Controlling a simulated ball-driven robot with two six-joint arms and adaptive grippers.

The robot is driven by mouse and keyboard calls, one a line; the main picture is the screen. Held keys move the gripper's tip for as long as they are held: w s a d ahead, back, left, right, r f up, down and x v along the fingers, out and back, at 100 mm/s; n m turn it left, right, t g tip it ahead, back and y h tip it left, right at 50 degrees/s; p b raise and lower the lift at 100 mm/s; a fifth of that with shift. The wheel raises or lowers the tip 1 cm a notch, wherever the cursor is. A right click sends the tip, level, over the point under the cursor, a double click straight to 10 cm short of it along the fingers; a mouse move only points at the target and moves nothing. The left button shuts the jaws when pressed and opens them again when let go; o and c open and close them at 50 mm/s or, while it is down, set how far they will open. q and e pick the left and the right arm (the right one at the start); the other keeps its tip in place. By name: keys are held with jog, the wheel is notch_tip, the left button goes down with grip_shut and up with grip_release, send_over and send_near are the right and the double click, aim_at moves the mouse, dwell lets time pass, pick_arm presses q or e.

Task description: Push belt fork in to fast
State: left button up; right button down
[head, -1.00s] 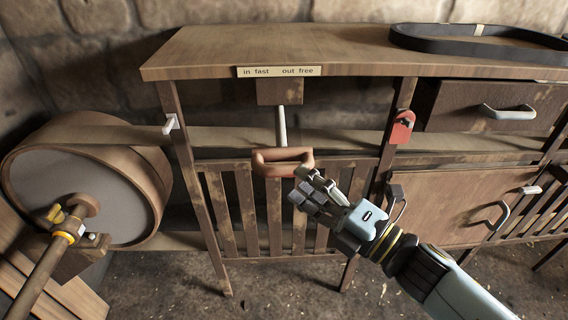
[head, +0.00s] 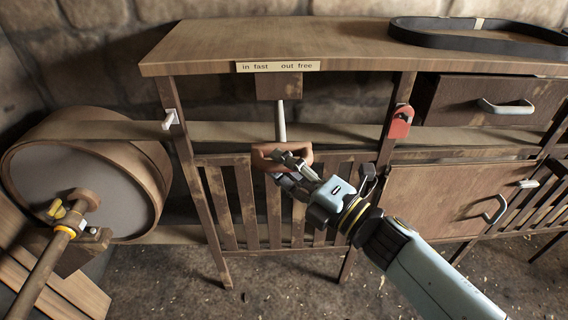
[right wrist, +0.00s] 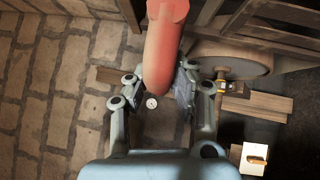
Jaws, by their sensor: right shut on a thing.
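A label (head: 278,66) above reads "in fast" on the left and "out free" on the right. My right gripper (head: 290,163) is at the handle's right part and shut on it, hiding some of it. In the right wrist view the handle (right wrist: 163,45) passes between the fingers (right wrist: 153,92). My left gripper is not in view.
A flat belt (head: 235,132) runs from a large wooden drum (head: 85,180) at left behind the slatted guard (head: 230,205). A red tag (head: 401,122) hangs on the right post. A black belt loop (head: 475,36) lies on the bench top (head: 300,42).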

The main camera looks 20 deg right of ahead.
dwell(0.3)
jog(key=shift+w+d, duration=0.1)
jog(key=shift+w, duration=0.1)
jog(key=w+d+b, duration=0.2)
jog(key=w+b, duration=0.1)
jog(key=w, duration=0.6)
jog(key=shift+d+r, duration=0.2)
jog(key=shift+d, duration=0.1)
jog(key=c, duration=1.6)
grip_release()
jog(key=o, duration=0.5)
jog(key=shift+w+f, duration=0.1)
jog(key=shift+w, duration=0.05)
jog(key=shift+c, duration=0.2)
